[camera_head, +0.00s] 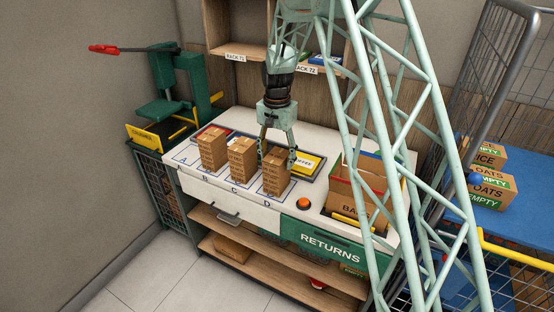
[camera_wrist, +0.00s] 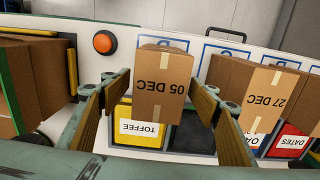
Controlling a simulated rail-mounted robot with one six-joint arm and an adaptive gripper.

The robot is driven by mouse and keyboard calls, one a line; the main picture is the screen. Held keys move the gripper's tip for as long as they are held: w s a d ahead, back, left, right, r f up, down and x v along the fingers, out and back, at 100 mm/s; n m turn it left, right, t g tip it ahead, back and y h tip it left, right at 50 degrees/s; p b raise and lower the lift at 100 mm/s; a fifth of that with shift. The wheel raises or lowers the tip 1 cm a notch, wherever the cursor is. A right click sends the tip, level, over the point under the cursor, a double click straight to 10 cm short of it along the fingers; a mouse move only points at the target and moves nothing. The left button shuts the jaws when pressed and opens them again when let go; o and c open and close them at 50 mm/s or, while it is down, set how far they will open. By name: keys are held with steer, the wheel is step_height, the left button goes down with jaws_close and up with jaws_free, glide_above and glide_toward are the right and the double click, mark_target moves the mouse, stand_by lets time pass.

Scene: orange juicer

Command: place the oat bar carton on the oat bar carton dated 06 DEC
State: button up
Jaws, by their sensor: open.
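Three brown cartons or carton stacks stand in a row on the white counter: left (camera_head: 213,150), middle (camera_head: 242,158) and right (camera_head: 275,174). Their print is too small to read in the head view. My gripper (camera_head: 277,156) is open and points down over the right one, fingers on either side of its top. In the wrist view, a carton (camera_wrist: 161,84) marked 05 DEC, upside down, shows between the open fingers (camera_wrist: 165,88), with gaps on both sides. A carton (camera_wrist: 262,92) marked 27 DEC stands to its right. I see no 06 DEC date.
An orange button (camera_head: 303,203) and a large open box (camera_head: 358,195) stand right of the row. Behind it lie labelled bins, one yellow marked TOFFEE (camera_wrist: 141,127). A green press (camera_head: 165,95) stands at left, a blue-topped cart (camera_head: 455,185) at right.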

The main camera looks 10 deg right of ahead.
mark_target(277, 155)
steer(key=shift+r, duration=0.15)
step_height(277, 155, up, 12)
stand_by(0.7)
stand_by(0.8)
